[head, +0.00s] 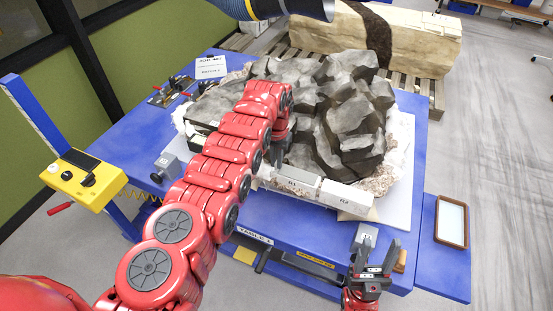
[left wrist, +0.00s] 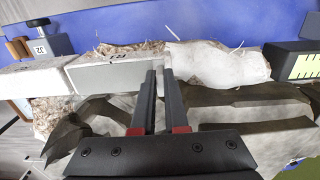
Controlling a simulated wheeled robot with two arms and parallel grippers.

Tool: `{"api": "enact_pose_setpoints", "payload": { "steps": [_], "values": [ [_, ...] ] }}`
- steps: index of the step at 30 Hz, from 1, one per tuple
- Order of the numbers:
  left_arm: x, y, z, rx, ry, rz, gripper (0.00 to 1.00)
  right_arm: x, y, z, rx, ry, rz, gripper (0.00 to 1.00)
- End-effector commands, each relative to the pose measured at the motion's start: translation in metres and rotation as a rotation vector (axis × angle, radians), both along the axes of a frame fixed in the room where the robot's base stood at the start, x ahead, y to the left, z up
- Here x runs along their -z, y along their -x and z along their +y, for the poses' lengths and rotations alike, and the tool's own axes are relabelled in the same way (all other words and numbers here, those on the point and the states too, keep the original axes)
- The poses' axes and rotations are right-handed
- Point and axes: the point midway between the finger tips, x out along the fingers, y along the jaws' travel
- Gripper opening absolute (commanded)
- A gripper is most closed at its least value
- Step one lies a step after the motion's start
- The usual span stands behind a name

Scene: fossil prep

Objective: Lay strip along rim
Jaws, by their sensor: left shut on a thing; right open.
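A lumpy white strip (left wrist: 218,64) lies along the rock's rim in the left wrist view, beside the end of the R1 block (left wrist: 108,68). My left gripper (left wrist: 160,72) is shut at the strip's end next to R1; its fingers hide the exact contact. In the head view my red left arm reaches over the rock and hides most of that gripper. The R1 block (head: 291,181) and R2 block (head: 345,197) sit end to end along the rock's front rim. My right gripper (head: 371,268) is open and empty at the table's front.
A dark grey rock (head: 350,110) fills the middle of the blue table (head: 290,221). A grey box (head: 165,166) stands left, and small tools (head: 172,88) lie at the back left. A brown-rimmed tray (head: 465,208) is at the right.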

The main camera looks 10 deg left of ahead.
Motion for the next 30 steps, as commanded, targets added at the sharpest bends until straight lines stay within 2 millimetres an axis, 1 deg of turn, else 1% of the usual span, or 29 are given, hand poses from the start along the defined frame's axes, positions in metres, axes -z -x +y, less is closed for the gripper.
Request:
{"api": "enact_pose_setpoints", "payload": {
  "steps": [7, 8, 9, 13, 14, 23, 26, 29, 30],
  "values": [
    [0.0, 0.0, 0.0, 0.0, 0.0, 0.0, 0.0, -0.001, 0.0, 0.0, 0.0, 0.0, 0.0, 0.5],
    [0.0, 0.0, 0.0, 0.0, 0.0, 0.0, 0.13, -0.001, 0.0, 0.0, 0.0, 0.0, 0.0, 0.5],
    [0.0, 0.0, 0.0, 0.0, 0.0, 0.0, 0.2, -0.001, 0.0, 0.0, 0.0, 0.0, 0.0, 0.5],
    [0.0, 0.0, 0.0, 0.0, 0.0, 0.0, 0.43, -0.001, 0.0, 0.0, 0.0, 0.0, 0.0, 0.5],
    [0.0, 0.0, 0.0, 0.0, 0.0, 0.0, 0.46, -0.001, 0.0, 0.0, 0.0, 0.0, 0.0, 0.5],
    [-0.001, 0.0, 0.0, -0.001, 0.0, -0.001, 0.46, -0.001, 0.0, 0.0, 0.0, 0.0, 0.0, 0.5],
    [-0.009, -0.002, 0.001, -0.002, 0.002, -0.005, 0.46, 0.0, 0.0, 0.0, 0.0, 0.0, 0.0, 0.5],
    [-0.024, -0.001, 0.001, -0.002, 0.001, -0.003, 0.46, 0.0, 0.0, 0.0, 0.0, 0.0, 0.0, 0.5],
    [-0.032, -0.001, 0.002, -0.003, 0.002, -0.006, 0.46, 0.001, 0.0, 0.0, 0.0, 0.0, 0.0, 0.5]
  ]
}}
